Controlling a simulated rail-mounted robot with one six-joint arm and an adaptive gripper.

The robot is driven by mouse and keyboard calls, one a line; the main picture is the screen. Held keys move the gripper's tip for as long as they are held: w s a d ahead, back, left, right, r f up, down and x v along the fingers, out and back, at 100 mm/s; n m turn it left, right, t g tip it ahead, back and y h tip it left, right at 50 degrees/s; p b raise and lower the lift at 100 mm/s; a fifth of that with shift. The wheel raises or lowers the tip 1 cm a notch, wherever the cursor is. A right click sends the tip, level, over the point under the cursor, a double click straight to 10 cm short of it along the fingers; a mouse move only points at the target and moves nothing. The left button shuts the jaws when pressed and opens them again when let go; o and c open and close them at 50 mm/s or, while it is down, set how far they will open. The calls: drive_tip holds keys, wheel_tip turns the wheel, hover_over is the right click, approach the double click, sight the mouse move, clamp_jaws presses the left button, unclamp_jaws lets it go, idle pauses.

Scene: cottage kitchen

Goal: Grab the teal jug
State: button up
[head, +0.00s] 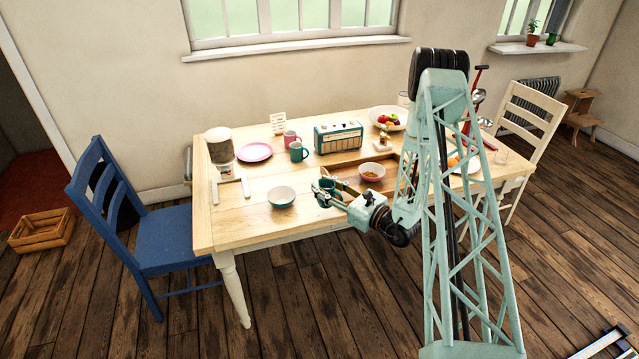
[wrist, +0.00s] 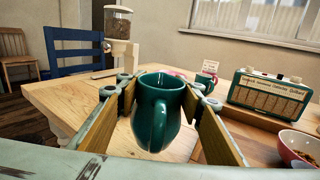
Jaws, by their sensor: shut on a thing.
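The teal jug (wrist: 155,118) stands between the two wood-faced fingers of my gripper (wrist: 152,112) in the wrist view, its open top and handle toward the camera. The fingers are shut on its sides. The jug is small there and partly covered by the fingers. Its base is hidden, so I cannot tell whether it touches the table.
The wooden table (head: 235,225) also holds a bowl of food (head: 372,177), a radio (head: 338,137), a teal mug (head: 299,152), a pink mug (head: 290,138), a pink plate (head: 254,152) and a dispenser (head: 219,150). A blue chair (head: 160,240) stands at the left. The table's front left is mostly clear.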

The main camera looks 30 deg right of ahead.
sight(327, 191)
drive_tip(key=shift+s+d+r, duration=0.1)
drive_tip(key=shift+s+r, duration=0.05)
drive_tip(key=shift+s, duration=1.1)
drive_tip(key=shift+s+d+r, duration=0.1)
drive_tip(key=shift+s+d, duration=0.05)
drive_tip(key=shift+s, duration=1.1)
drive_tip(key=shift+s+d+r, duration=0.1)
drive_tip(key=shift+s+r, duration=0.05)
drive_tip(key=shift+s, duration=1.1)
drive_tip(key=shift+s, duration=0.15)
